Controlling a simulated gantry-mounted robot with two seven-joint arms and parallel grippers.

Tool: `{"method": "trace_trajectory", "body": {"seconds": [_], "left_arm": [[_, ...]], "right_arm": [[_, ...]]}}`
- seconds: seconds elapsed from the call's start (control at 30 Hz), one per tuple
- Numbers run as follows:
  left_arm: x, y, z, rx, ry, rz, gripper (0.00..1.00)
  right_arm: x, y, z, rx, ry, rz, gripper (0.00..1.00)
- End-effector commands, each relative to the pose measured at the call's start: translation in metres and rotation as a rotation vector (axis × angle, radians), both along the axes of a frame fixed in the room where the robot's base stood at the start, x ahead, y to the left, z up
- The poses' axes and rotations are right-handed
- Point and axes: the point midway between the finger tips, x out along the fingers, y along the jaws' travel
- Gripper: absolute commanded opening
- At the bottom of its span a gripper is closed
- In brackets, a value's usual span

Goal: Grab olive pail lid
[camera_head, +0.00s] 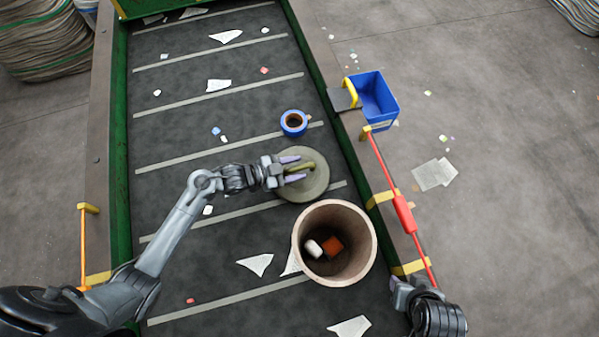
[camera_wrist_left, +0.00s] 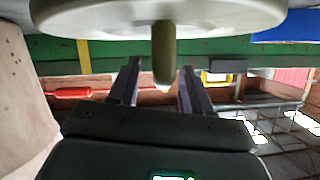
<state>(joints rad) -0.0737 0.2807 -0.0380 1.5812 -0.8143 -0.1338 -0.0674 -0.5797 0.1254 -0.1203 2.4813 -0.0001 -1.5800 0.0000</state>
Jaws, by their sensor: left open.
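The round olive-grey pail lid (camera_head: 312,190) lies on the belt, with an olive handle (camera_head: 306,167) on it. My left gripper (camera_head: 302,168) is open at the lid, its two purple-grey fingers on either side of the handle. In the left wrist view the pale underside or rim of the lid (camera_wrist_left: 100,18) fills the top, and the handle (camera_wrist_left: 164,58) points between the open fingers (camera_wrist_left: 158,70). Whether a finger touches the handle cannot be told. My right gripper (camera_head: 404,288) is at the lower right beside the belt; its jaws are unclear.
An open brownish pail (camera_head: 301,250) stands on the belt just below the lid, with a white and an orange piece inside. A blue tape roll (camera_head: 293,123) lies above the lid. A blue bin (camera_head: 385,98) and a red-handled rail (camera_head: 404,213) line the belt's right side.

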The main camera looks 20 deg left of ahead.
Motion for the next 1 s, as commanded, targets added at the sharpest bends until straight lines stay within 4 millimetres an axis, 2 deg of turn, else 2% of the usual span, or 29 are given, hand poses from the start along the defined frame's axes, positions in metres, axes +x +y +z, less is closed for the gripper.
{"method": "trace_trajectory", "body": {"seconds": [0.2, 0.47, 0.57, 0.8, 1.0], "left_arm": [[0.013, -0.015, -0.008, -0.001, 0.0, 0.001, 0.49], [0.015, -0.016, -0.009, 0.0, 0.0, 0.001, 0.49], [0.015, -0.016, -0.009, 0.0, 0.0, 0.001, 0.36], [0.014, -0.016, -0.009, 0.001, 0.001, 0.0, 0.0], [0.014, -0.016, -0.009, 0.0, 0.0, 0.001, 0.0]], "right_arm": [[0.0, 0.0, -0.001, 0.0, 0.001, 0.0, 0.43], [0.0, 0.001, -0.001, 0.003, 0.001, -0.002, 0.43], [0.0, 0.001, -0.001, 0.005, 0.002, -0.004, 0.43], [0.0, 0.002, -0.001, 0.009, 0.001, -0.005, 0.43], [0.0, 0.002, -0.001, 0.008, 0.002, -0.006, 0.43]]}}
